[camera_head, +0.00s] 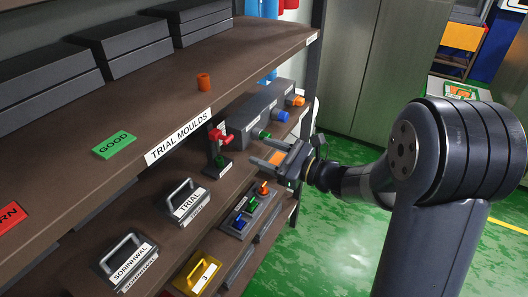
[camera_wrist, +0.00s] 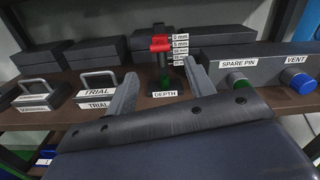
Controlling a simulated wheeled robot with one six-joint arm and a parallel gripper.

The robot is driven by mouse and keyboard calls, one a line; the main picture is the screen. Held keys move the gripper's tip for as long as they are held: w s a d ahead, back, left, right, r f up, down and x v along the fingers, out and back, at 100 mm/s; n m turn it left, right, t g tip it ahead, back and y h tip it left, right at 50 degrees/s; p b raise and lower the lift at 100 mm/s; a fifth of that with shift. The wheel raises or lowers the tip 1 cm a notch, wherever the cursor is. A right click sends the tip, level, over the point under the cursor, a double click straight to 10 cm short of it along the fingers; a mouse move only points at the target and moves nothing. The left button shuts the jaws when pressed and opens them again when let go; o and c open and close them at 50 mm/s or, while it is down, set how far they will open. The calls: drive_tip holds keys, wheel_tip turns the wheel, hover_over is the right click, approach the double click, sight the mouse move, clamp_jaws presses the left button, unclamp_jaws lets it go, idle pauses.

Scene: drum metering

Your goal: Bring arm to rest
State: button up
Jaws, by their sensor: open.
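My gripper (camera_head: 272,150) is open in the head view, its two fingers apart beside the shelf unit. Nothing shows between the fingers. In the wrist view my gripper (camera_wrist: 160,86) has a finger on either side of the depth gauge (camera_wrist: 162,60). The gauge has a red top, a green lower part, a DEPTH label and a millimetre scale. In the head view the depth gauge (camera_head: 219,150) stands left of the fingers; I cannot tell the exact gap. My arm reaches in from the right.
Shelves hold a TRIAL mould (camera_head: 187,203), a SORNHWAL-labelled mould (camera_head: 127,262), a yellow block (camera_head: 197,275) and a grey block with coloured knobs (camera_head: 250,208). A grey housing (camera_head: 262,112) with knobs stands behind the fingers. The upper shelf edge (camera_head: 230,92) overhangs. Green floor (camera_head: 345,235) is open at right.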

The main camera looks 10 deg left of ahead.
sight(230, 139)
drive_tip(key=p+x, duration=0.3)
drive_tip(key=x, duration=0.7)
drive_tip(key=shift+w+a+r, duration=0.1)
drive_tip(key=shift+a, duration=0.15)
wheel_tip(230, 139, down, 3)
drive_tip(key=shift+w+a+r+b, duration=0.1)
drive_tip(key=shift+a+b, duration=0.05)
drive_tip(key=shift+b, duration=0.15)
